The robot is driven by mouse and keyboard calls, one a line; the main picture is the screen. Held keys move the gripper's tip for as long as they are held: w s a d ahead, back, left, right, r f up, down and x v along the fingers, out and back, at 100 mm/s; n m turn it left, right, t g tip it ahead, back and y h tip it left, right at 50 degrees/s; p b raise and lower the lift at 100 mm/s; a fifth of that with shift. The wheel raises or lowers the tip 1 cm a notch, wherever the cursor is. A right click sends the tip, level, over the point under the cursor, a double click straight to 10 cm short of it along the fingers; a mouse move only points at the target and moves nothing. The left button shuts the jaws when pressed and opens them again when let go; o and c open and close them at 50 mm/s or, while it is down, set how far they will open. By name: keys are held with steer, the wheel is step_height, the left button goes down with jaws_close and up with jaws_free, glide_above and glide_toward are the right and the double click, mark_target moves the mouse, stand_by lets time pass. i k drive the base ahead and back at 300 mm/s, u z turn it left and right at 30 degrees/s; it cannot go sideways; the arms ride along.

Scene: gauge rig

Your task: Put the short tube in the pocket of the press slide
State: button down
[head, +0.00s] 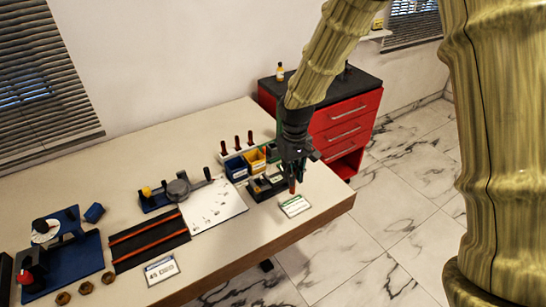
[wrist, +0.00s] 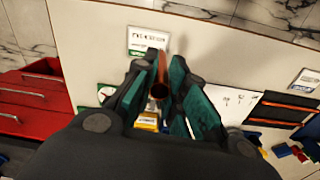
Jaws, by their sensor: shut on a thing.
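My gripper (head: 292,176) is over the right end of the table, above the black holder blocks and a white card. It is shut on a copper-red tube (head: 292,187), whose lower end sticks out below the fingers. In the wrist view the tube (wrist: 160,88) lies between the green-padded fingers (wrist: 162,80), with its round end towards the camera. I cannot tell for sure which fixture is the press slide. A blue fixture with a red knob (head: 28,277) stands at the table's left end; no pocket can be made out at this size.
A white sheet (head: 214,210), a dark board with orange strips (head: 150,240) and a blue clamp fixture (head: 157,200) lie to the left. A red cabinet (head: 345,120) stands beyond.

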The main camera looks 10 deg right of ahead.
mark_target(272, 152)
steer(key=i, duration=0.95)
